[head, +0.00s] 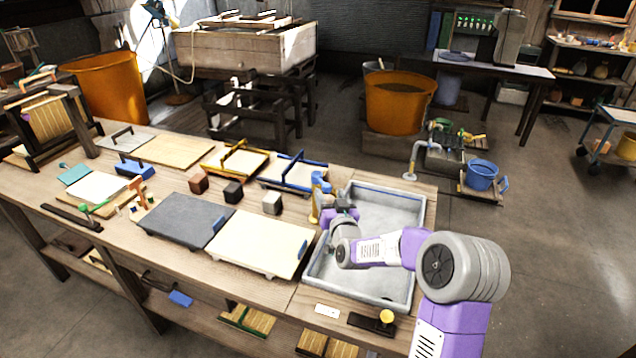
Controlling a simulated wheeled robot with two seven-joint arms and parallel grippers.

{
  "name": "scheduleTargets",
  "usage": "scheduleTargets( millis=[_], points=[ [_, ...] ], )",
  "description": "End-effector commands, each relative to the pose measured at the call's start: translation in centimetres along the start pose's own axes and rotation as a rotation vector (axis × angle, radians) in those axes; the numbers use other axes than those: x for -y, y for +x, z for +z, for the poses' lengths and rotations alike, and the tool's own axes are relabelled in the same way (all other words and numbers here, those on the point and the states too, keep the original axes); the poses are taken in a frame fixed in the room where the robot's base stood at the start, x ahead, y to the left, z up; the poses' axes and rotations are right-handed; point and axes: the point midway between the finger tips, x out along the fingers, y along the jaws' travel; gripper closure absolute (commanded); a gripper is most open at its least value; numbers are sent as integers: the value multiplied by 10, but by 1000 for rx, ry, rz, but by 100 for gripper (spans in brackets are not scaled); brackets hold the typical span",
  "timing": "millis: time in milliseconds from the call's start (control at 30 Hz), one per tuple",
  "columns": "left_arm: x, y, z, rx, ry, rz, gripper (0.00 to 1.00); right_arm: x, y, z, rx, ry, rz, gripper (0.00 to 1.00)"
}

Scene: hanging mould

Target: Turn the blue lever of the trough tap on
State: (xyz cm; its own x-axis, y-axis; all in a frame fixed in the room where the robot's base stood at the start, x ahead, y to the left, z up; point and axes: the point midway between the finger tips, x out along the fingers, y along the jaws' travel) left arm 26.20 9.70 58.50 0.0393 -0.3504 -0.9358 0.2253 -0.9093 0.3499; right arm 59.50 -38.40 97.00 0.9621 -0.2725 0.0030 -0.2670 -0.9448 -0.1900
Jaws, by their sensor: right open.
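A pale grey curved tap pipe (414,158) stands at the far right corner of the table, behind the grey trough (421,215). A small blue part shows at its upper right end; it is too small to tell whether it is the lever or how it is turned. My right gripper (338,214) is over the left side of the trough, well apart from this pipe. It is open, with its fingers partly hidden by its own wrist. A tan post with a blue top (319,187) stands just beside it; I cannot tell whether they touch. My left gripper is out of view.
Pale (258,243) and dark (184,221) boards lie left of the trough. Several small blocks and blue- and yellow-handled frames stand behind them. A blue bucket (481,175) stands beyond the table.

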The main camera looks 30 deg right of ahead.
Motion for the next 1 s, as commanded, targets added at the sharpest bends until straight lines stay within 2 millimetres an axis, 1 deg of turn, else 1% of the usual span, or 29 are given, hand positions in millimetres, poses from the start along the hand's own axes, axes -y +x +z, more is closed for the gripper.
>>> scheduleTargets(
  millis=[200,400,600,867,900,967,1000],
  points=[
    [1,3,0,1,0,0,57,0,31,1,1,1,1,42],
    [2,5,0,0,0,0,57,0,54,2,4,2,0,42],
    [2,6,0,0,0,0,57,0,65,2,5,1,0,42],
    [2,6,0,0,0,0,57,0,66,2,5,1,0,42],
    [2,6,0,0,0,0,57,0,66,2,5,1,0,43],
    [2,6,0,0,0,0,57,0,66,2,5,1,0,52],
    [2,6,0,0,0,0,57,0,66,2,5,1,0,59]
  ],
)
